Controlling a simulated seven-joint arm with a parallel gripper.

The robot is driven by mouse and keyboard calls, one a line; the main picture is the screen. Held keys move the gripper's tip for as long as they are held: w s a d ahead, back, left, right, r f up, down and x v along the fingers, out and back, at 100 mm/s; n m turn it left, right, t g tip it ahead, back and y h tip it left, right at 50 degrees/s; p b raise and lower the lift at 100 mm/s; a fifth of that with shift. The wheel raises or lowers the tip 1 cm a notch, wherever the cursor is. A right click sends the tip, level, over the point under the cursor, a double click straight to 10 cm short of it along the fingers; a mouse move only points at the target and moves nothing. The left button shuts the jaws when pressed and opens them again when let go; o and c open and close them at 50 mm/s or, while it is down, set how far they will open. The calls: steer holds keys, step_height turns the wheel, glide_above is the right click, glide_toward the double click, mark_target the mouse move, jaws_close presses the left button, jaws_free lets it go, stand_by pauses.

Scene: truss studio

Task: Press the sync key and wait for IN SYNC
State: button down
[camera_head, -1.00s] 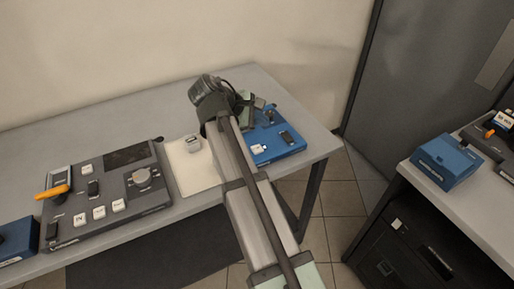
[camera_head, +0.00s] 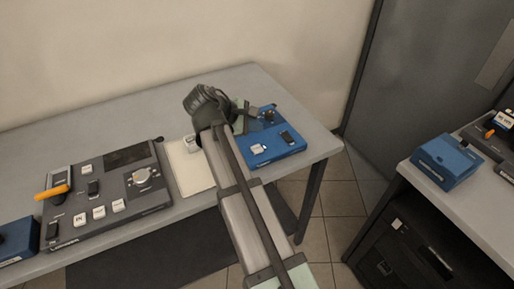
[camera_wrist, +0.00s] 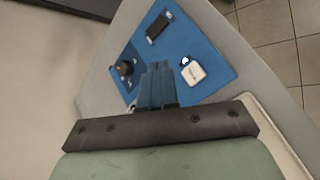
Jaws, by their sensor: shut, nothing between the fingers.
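A blue panel (camera_head: 284,152) lies on the right end of the table. It carries a white key (camera_head: 258,148), a dark slot-like window (camera_head: 288,138) and a black knob (camera_head: 270,115). In the wrist view the blue panel (camera_wrist: 205,45) shows the white key (camera_wrist: 193,73) with a small bright ring beside it. My gripper (camera_wrist: 156,75) is shut and empty, above the panel, with the white key to the right of its fingertips and apart from them in the picture. I cannot read the key's label or any IN SYNC sign.
A grey console (camera_head: 118,217) with several white keys, a knob and an orange-handled lever (camera_head: 52,191) stands to the left. A cream pad (camera_head: 190,174) lies between it and the blue panel. A blue box (camera_head: 446,160) sits on the right-hand bench.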

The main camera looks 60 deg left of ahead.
mark_target(255, 150)
steer(key=shift+f, duration=2.7)
steer(key=shift+f, duration=0.2)
steer(key=shift+f, duration=0.25)
steer(key=shift+f, duration=0.4)
stand_by(0.8)
steer(key=shift+r, duration=0.85)
steer(key=shift+r, duration=0.1)
steer(key=shift+r, duration=2.4)
